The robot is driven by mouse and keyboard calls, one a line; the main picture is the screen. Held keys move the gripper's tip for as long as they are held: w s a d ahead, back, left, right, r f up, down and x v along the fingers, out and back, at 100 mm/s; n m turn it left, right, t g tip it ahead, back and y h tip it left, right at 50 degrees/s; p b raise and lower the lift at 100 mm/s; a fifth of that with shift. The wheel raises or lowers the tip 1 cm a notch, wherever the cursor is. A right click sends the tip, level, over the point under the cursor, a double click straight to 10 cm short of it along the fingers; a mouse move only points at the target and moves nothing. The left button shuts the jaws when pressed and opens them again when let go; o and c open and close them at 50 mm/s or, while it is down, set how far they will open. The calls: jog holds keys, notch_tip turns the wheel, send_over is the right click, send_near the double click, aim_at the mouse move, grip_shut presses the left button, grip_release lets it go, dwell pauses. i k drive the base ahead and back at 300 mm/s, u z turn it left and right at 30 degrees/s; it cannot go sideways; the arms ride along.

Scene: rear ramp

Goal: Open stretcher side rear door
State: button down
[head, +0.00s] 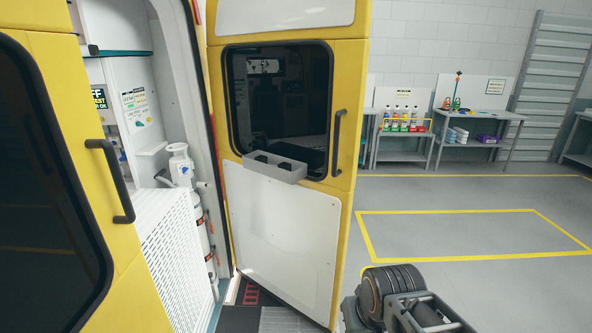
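Two yellow rear doors of a vehicle show in the head view. The left door (135,250) is close to me, with a dark window (45,190) and a dark upright handle (110,180) near its right edge. The right door (285,235) stands swung open, showing white panels, a dark window, a small grey tray and a dark handle (337,142). I cannot tell which one is the stretcher side door, or how far the left one is open. Part of my arm shows at the bottom right, apart from both doors. My gripper's fingers are not visible.
Between the doors the interior shows a white cylinder (181,165) and a white perforated panel (178,255). A dark step or ramp (245,315) lies below. Workbenches (475,115) with bottles stand at the back right. The grey floor (470,235) with yellow lines is clear.

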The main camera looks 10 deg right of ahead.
aim_at(287, 78)
jog(key=u, duration=0.15)
jog(key=i, duration=0.7)
jog(key=u, duration=1.05)
jog(key=i, duration=0.4)
jog(key=u, duration=0.4)
